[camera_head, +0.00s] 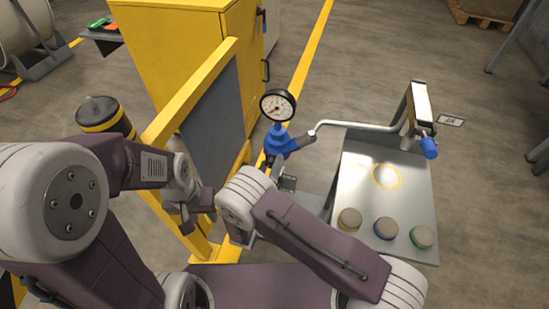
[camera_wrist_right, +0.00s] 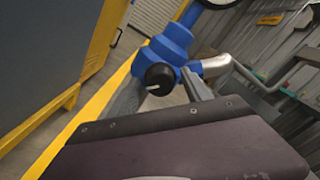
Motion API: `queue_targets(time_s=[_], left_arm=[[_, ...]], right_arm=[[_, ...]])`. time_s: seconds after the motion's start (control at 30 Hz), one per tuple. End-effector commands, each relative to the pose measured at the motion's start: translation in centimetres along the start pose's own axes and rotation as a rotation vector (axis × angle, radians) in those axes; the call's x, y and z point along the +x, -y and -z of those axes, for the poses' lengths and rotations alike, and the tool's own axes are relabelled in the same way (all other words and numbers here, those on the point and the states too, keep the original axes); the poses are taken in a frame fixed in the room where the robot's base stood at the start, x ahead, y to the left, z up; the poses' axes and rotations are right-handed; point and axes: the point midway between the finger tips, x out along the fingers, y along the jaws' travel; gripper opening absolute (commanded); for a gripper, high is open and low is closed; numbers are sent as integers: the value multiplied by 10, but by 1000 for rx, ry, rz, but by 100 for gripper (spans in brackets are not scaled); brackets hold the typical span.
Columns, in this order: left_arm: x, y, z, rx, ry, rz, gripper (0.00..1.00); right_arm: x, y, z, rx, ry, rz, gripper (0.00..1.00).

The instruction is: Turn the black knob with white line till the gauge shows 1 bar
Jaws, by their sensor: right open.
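The round gauge (camera_head: 278,105) has a white face and black rim. It stands on the blue valve body (camera_head: 278,140) in the head view. Its needle is too small to read. The black knob (camera_wrist_right: 159,80) with a white line shows in the right wrist view, on the near side of the blue body. The white line points to the left. My right gripper (camera_wrist_right: 162,92) is open, with a grey finger on each side of the knob in that view. I cannot tell whether they touch it. My left gripper (camera_head: 184,213) hangs beside the yellow frame; its jaws are unclear.
A bent metal pipe (camera_head: 350,124) runs right from the valve to a lever with a blue end (camera_head: 429,148). A grey panel (camera_head: 370,160) carries several round buttons. The yellow frame (camera_head: 165,115) and yellow cabinet (camera_head: 170,50) stand left.

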Motion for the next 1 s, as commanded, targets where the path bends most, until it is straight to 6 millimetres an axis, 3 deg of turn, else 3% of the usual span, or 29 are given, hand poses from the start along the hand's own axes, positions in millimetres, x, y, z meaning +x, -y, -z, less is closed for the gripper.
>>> queue_targets(time_s=[0.27,0.5,0.77,1.0], left_arm=[[0,0,0,0,0,0,36],[0,0,0,0,0,0,36],[-1,0,0,0,0,0,36],[-6,0,0,0,0,0,36]], right_arm=[[1,0,0,0,1,-1,57],[1,0,0,0,1,-1,0],[1,0,0,27,0,-1,0],[1,0,0,159,0,-1,0]])
